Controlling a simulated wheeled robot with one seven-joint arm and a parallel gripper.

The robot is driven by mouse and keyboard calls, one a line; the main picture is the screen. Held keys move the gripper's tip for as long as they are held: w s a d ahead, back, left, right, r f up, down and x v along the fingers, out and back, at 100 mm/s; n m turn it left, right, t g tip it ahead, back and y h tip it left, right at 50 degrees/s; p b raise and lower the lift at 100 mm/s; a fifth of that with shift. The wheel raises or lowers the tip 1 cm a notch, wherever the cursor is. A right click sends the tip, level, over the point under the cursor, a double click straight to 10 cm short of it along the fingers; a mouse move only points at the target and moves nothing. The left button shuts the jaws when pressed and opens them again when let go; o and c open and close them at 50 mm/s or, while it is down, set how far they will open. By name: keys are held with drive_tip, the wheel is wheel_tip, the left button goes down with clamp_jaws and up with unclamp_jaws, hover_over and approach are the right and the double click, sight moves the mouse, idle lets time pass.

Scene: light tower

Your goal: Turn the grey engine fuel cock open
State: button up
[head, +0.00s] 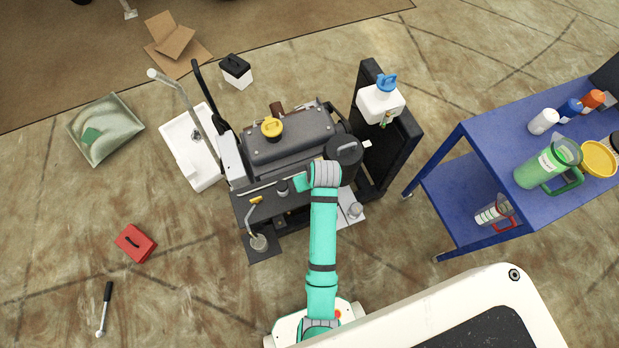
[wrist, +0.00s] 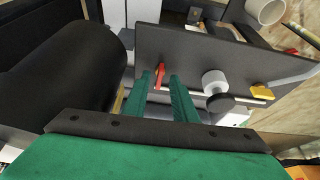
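The dark engine unit (head: 290,140) stands on the floor in the head view, with my arm reaching to its near side. My gripper (wrist: 163,78) shows two green fingers, apart, pointing at a dark panel (wrist: 190,48). A small red lever (wrist: 160,75) stands between the fingertips, nearer the left one; contact is not clear. To the right are a pale grey round knob (wrist: 213,80) and a dark round knob (wrist: 220,102). I cannot tell for sure which part is the grey fuel cock. In the head view my arm's end hides this spot.
A black cylinder (wrist: 75,65) lies close on the left in the wrist view. A yellow-tipped lever (wrist: 262,91) is at the right. A blue cart (head: 465,190) with bottles stands right of the engine. A red box (head: 135,243) lies on the floor at left.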

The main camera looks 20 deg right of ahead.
drive_tip(key=v, duration=1)
drive_tip(key=shift+r, duration=0.4)
drive_tip(key=shift+s+f, duration=0.1)
drive_tip(key=shift+s, duration=0.05)
drive_tip(key=s+a+f+t+h, duration=0.25)
drive_tip(key=s+a+t, duration=0.35)
drive_tip(key=s, duration=0.5)
drive_tip(key=s+a+r+t+y, duration=0.1)
drive_tip(key=s+a+r+t, duration=0.1)
drive_tip(key=s+a+r, duration=0.2)
drive_tip(key=s+a+r+t+y, duration=0.1)
drive_tip(key=s+a+r+t, duration=0.1)
drive_tip(key=s+a+r, duration=0.3)
drive_tip(key=s+r, duration=0.4)
drive_tip(key=shift+r+m+t, duration=0.3)
drive_tip(key=shift+r+t, duration=0.1)
drive_tip(key=shift+w, duration=0.1)
